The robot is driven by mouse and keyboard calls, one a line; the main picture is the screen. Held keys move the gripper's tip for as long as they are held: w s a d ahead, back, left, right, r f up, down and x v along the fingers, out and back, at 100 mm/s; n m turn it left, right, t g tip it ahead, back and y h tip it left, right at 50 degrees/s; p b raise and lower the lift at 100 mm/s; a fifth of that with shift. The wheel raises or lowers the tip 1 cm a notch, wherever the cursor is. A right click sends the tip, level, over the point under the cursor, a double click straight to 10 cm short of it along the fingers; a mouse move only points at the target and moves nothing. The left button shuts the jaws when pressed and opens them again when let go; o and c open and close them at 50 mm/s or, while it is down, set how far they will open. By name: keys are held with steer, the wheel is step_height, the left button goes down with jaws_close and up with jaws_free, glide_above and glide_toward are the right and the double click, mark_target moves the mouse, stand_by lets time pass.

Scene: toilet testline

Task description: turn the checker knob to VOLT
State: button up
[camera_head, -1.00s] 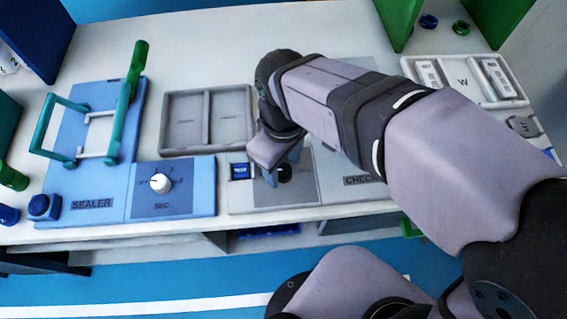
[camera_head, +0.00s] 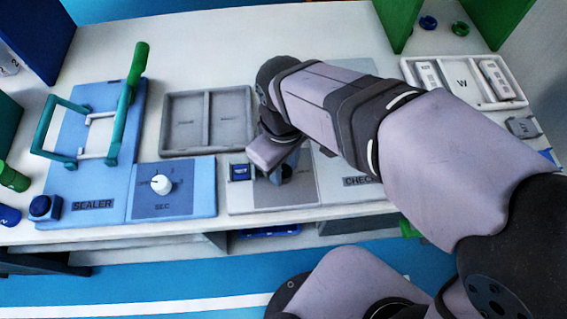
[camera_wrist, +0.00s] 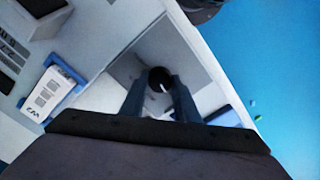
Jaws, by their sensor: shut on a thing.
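The checker (camera_head: 330,180) is a grey panel at the front of the bench, partly covered by my arm. Its black round knob (camera_wrist: 160,78) has a white pointer line and sits between my fingertips in the wrist view. My gripper (camera_wrist: 160,90) is shut on the knob, with one dark finger on each side. Dial markings around the knob are not readable.
The blue sealer (camera_head: 85,170) with its green handle and a white SEC knob (camera_head: 161,184) stands to the left. A white tray (camera_head: 447,68) with labelled parts is at the back right.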

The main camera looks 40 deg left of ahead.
mark_target(283, 171)
steer(key=m+p, duration=0.2)
steer(key=m, duration=0.1)
steer(key=m+p, duration=0.1)
steer(key=shift+r+m, duration=0.25)
steer(key=shift+m, duration=0.05)
steer(key=m+p, duration=0.2)
steer(key=m, duration=0.3)
steer(key=shift+a+f+m+p, duration=0.1)
steer(key=shift+f+m+p, duration=0.05)
steer(key=shift+m+p, duration=0.2)
steer(key=o, duration=1)
steer(key=shift+o, duration=0.2)
steer(key=shift+r, duration=3.65)
